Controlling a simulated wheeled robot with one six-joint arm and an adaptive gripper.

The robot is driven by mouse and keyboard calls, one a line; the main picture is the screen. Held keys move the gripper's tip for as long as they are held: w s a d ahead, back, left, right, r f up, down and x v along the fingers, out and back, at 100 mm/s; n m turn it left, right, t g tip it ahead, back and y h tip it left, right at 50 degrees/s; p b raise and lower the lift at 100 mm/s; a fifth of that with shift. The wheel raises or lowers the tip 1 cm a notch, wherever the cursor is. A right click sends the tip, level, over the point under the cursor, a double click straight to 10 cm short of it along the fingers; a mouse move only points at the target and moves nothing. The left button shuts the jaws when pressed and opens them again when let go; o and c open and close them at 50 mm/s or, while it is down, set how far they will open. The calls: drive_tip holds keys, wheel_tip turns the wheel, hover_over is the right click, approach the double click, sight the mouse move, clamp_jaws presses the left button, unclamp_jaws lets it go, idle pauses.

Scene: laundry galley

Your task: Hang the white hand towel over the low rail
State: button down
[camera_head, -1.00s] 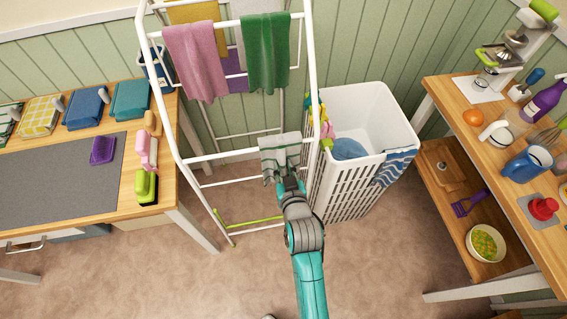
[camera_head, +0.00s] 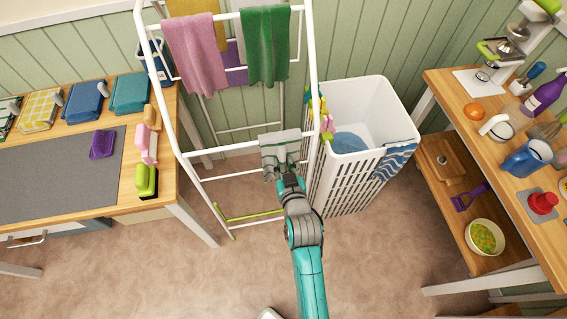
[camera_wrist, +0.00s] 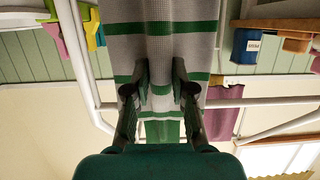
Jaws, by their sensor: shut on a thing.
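The white hand towel (camera_head: 281,143) has green stripes and hangs at the low front rail (camera_head: 230,147) of the white drying rack. In the wrist view the towel (camera_wrist: 208,42) covers the middle of the rail (camera_wrist: 265,102), which shows on both sides of it. My gripper (camera_head: 280,172) is at the towel's near side. Its two fingers (camera_wrist: 162,90) are shut on the towel in the wrist view. I cannot tell whether the cloth lies over the rail or only in front of it.
A pink towel (camera_head: 195,55) and a green towel (camera_head: 266,45) hang on the rack's higher rail. A white laundry basket (camera_head: 345,175) stands close on the right, with colourful pegs on its rim side. Wooden tables stand left (camera_head: 170,190) and right (camera_head: 455,105). Floor in front is clear.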

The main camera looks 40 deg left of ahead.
drive_tip(key=shift+f, duration=0.35)
idle(0.4)
drive_tip(key=c, duration=0.9)
unclamp_jaws()
drive_tip(key=v, duration=0.8)
idle(0.5)
